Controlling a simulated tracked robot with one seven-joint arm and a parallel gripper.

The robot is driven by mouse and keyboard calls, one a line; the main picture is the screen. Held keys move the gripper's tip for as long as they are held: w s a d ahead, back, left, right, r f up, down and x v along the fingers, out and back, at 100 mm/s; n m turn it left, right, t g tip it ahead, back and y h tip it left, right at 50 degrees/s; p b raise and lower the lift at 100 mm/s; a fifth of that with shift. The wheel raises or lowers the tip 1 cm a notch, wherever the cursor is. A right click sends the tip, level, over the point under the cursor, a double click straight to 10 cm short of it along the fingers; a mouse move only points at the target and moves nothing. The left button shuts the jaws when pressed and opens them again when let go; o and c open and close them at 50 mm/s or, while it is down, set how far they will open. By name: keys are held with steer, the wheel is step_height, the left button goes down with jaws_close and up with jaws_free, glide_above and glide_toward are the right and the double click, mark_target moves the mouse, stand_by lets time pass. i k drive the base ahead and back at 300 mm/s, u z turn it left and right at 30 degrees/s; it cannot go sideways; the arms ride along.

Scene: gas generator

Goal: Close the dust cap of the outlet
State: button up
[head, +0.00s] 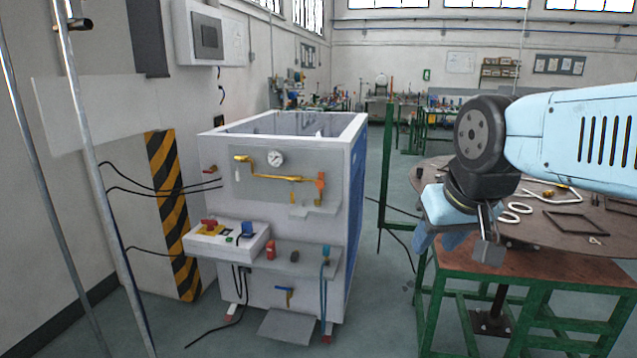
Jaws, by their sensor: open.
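The gas generator is a white cabinet (285,285) left of centre. Its upper front panel (262,200) carries a gauge (276,158), a yellow pipe with a valve (272,174), and an orange fitting (319,184) at the pipe's right end. A blue fitting (326,252) stands at the right of the lower shelf. The fittings are too small to tell which is the outlet or how its dust cap sits. My gripper (460,240) hangs at the right, pointing down, well apart from the cabinet. It is open, and no held object shows.
A round table (570,225) with loose parts and a green-legged red bench (535,267) stand at the right. Floor (385,290) is clear between cabinet and bench. Black cables hang at the left.

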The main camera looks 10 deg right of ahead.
mark_target(320, 183)
steer(key=k, duration=0.4)
steer(key=z, duration=0.45)
steer(key=i, duration=2.05)
steer(key=u, duration=0.45)
